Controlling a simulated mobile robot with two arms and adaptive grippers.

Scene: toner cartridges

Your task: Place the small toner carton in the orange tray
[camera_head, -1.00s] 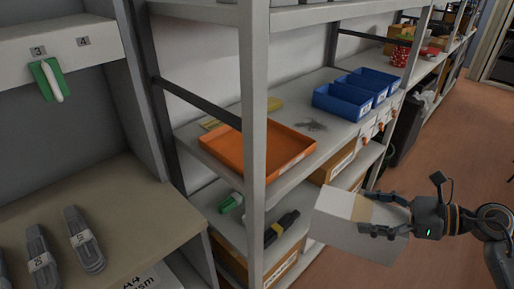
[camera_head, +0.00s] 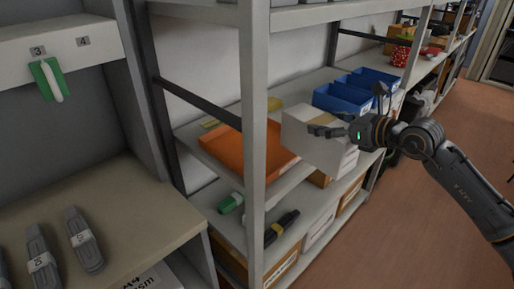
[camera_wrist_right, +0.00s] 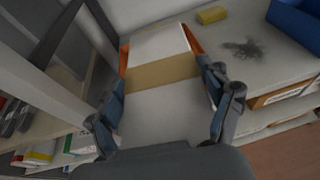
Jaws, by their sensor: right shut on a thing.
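The small toner carton (camera_head: 310,140) is a white box with a tan band; it also shows in the right wrist view (camera_wrist_right: 165,108). My right gripper (camera_head: 325,131) is shut on it, with the fingers along its sides in the right wrist view (camera_wrist_right: 160,100). The carton is at the height of the middle shelf, in front of the right end of the orange tray (camera_head: 228,150). The tray lies on that shelf behind the grey upright and looks empty where visible. In the wrist view the carton hides most of the tray. My left gripper is not in view.
A grey shelf upright (camera_head: 254,110) stands in front of the tray. Blue bins (camera_head: 343,99) are to the right on the same shelf. A yellow block (camera_wrist_right: 211,15) and a dark smudge (camera_wrist_right: 247,49) are near the tray. Below are a green-and-white item (camera_head: 230,203) and a dark tool (camera_head: 283,227).

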